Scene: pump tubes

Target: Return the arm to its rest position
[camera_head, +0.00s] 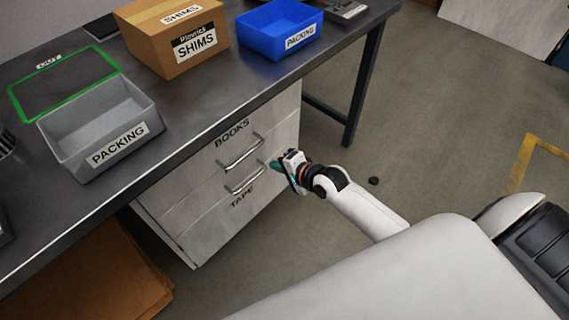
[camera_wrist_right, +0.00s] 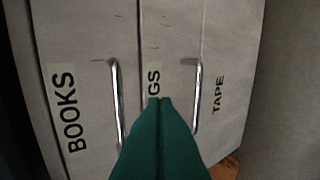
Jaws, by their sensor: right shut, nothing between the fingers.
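My right gripper (camera_head: 275,166) is in front of the drawer cabinet (camera_head: 285,117) under the bench, near the handles. Its green fingers (camera_wrist_right: 160,125) are together and empty in the right wrist view. The fingertips appear apart from the handles; the gap is hard to judge. The upper handle (camera_head: 241,152) and the lower handle (camera_head: 245,178) also show in the wrist view. The drawers look closed. The labels read BOOKS and TAPE, and a middle label is partly hidden by the fingers. My left gripper is not in view.
A grey PACKING bin (camera_head: 77,159), a SHIMS carton (camera_head: 160,58) and a blue PACKING bin (camera_head: 264,42) stand on the dark bench (camera_head: 190,119). A bench leg (camera_head: 362,85) stands behind the gripper. Brown cardboard (camera_head: 85,275) lies below at left. Open floor (camera_head: 440,130) is at right.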

